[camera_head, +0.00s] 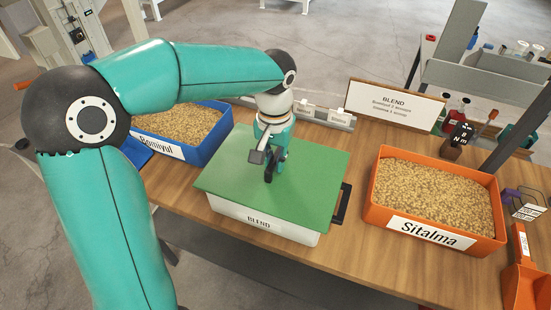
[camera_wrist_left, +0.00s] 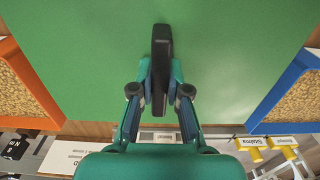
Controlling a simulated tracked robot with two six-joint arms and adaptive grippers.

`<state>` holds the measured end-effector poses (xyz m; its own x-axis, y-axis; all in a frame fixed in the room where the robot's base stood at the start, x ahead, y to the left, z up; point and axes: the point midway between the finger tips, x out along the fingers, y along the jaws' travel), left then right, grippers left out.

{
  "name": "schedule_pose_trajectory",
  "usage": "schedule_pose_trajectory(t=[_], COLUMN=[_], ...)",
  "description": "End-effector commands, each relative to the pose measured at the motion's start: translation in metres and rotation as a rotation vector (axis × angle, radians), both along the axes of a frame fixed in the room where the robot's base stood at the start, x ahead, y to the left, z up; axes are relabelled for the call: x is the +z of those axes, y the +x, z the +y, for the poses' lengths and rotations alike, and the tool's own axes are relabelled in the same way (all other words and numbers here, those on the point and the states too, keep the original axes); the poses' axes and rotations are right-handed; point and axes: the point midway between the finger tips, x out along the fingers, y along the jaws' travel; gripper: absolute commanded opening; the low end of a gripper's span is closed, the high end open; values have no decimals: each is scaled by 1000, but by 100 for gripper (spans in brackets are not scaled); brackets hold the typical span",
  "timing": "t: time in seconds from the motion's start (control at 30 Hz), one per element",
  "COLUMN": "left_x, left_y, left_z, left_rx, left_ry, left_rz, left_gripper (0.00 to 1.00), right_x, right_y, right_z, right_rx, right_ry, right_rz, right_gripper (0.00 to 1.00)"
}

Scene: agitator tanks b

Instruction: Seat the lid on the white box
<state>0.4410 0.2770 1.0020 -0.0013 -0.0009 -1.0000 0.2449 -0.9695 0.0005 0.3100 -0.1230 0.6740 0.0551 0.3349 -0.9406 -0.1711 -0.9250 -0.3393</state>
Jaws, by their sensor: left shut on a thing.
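The white box (camera_head: 232,211) with a BLEND label stands on the wooden table. The flat green lid (camera_head: 225,172) lies over the top of the box and hides its inside; it also fills much of the left wrist view (camera_wrist_left: 80,60). I cannot tell whether its edges sit fully down on the rim. My left gripper (camera_head: 271,168) points down at the middle of the lid. In the left wrist view its fingers (camera_wrist_left: 160,88) are shut on the lid's dark handle (camera_wrist_left: 161,45). My right gripper is not in view.
A blue bin (camera_head: 166,149) of grain stands left of the box, and an orange Sitalma bin (camera_head: 377,203) of grain stands right. A BLEND sign (camera_head: 394,103) stands behind. An orange scoop (camera_head: 525,280) lies at front right.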

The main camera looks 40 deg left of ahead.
Motion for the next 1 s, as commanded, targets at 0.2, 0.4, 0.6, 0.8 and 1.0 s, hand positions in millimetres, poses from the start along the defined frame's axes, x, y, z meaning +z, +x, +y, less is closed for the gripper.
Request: schedule_pose_trajectory(t=[0.2, 0.4, 0.6, 0.8, 1.0], left_x=[-6, -11, -16, -15, -15], left_y=[0, 0, 0, 0, 0], left_z=[0, 0, 0, 0, -1], left_rx=[0, 0, 0, 0, -2], left_ry=[0, 0, 0, 0, 0], left_rz=[0, 0, 0, 0, 1], left_gripper=[0, 0, 0, 44, 44], right_x=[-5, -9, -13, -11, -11], right_y=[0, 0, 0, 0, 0], right_z=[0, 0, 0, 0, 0], right_rx=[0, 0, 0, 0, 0], right_ry=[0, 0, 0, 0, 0], right_rz=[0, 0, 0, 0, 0], right_gripper=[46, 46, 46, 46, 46])
